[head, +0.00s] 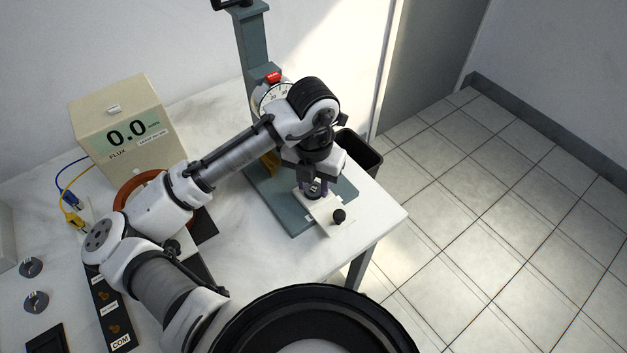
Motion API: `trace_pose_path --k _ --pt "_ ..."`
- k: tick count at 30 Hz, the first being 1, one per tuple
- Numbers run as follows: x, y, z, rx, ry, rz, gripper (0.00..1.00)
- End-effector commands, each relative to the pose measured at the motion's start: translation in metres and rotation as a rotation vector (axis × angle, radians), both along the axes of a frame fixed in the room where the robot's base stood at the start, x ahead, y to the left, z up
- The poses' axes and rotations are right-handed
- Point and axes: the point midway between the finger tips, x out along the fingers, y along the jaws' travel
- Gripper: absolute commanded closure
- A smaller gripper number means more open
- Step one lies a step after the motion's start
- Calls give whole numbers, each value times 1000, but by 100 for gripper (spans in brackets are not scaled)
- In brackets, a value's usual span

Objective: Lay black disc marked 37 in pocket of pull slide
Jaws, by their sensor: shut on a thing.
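I cannot tell whether the disc touches the slide. The pocket is hidden under the disc and gripper.
A stand (252,45) with a dial (273,95) rises behind my arm. A beige flux meter (125,120) reading 0.0 stands at the left back. Two grey discs (36,302) lie at the far left. A black bin (361,152) is beyond the table's right edge.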

Motion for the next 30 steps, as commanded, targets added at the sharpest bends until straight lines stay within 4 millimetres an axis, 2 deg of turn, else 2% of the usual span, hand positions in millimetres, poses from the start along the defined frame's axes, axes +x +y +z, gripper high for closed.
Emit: trace_pose_path --k 15,16,21,27,30 --pt "0 0 -4 0 0 0 85" --pt "0 0 -3 0 0 0 61" --pt "0 0 -3 0 0 0 40" --pt "0 0 -4 0 0 0 41" --pt "0 0 -4 0 0 0 53"
